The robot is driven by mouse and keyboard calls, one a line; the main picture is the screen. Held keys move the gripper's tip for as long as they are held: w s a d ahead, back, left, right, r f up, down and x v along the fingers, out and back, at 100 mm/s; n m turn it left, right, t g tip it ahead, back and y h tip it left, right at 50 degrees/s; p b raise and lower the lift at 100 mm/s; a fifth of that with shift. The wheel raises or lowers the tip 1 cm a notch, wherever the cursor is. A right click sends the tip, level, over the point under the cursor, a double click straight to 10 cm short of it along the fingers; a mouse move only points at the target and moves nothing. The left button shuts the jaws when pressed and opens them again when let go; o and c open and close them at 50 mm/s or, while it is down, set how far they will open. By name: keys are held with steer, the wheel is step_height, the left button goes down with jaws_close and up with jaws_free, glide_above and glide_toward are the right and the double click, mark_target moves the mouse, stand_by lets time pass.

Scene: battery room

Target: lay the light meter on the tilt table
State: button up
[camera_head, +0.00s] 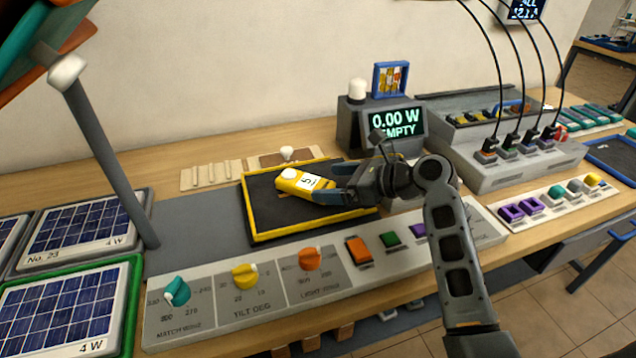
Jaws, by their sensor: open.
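The light meter (290,185) is a yellow handheld block with a white dome at its left end and a white label. It appears to lie on the tilt table (262,236), a black panel with a yellow rim, near its middle. Any small gap beneath the meter cannot be told. My gripper (338,190) is open, with its fingers at the meter's right end, over the right part of the table. The fingers and wrist hide the table's right edge and part of the meter's right end.
A display box (396,122) reading "0.00 W EMPTY" stands behind my gripper. A control strip (205,313) with knobs and buttons runs along the front. A grey post (105,160) rises at left beside solar panels (88,235). A cabled unit (520,165) stands at right.

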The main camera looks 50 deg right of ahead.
steer(key=v, duration=0.6)
steer(key=shift+s+r, duration=0.1)
steer(key=shift+s, duration=0.1)
stand_by(1.9)
